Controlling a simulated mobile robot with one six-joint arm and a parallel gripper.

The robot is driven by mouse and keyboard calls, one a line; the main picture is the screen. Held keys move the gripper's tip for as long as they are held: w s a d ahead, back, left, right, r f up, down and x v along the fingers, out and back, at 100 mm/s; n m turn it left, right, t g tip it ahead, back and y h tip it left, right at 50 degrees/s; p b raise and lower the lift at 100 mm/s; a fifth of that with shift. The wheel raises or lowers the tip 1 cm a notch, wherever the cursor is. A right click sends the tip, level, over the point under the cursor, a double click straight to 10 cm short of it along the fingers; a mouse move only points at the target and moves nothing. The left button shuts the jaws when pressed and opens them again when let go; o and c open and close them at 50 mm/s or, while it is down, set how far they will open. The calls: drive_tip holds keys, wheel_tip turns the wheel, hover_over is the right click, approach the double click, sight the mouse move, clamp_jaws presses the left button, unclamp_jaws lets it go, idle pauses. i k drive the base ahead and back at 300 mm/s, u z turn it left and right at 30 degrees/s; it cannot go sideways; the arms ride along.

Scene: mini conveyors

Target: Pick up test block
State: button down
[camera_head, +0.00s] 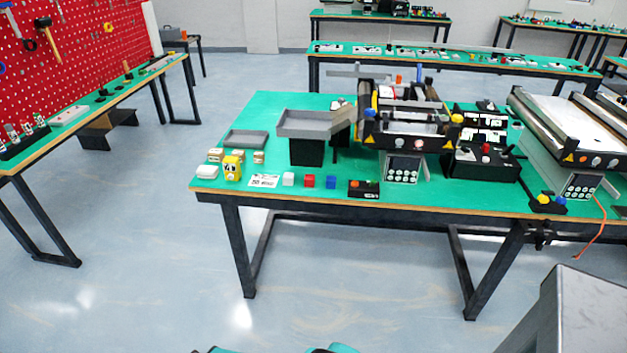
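My gripper is not in view, and nothing is seen touching the cubes.
A grey tray on a black stand (304,124) rises behind the cubes. A small black box with buttons (363,189) sits right of them. Mini conveyors (408,130) fill the middle and right of the table (262,106). Open floor (150,270) lies in front.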

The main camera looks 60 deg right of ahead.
sight(308, 178)
drive_tip(key=u, duration=0.8)
drive_tip(key=k, duration=0.1)
drive_tip(key=z, duration=2.55)
drive_tip(key=i, duration=0.6)
drive_tip(key=z, duration=0.1)
drive_tip(key=k, duration=0.6)
drive_tip(key=u, duration=0.05)
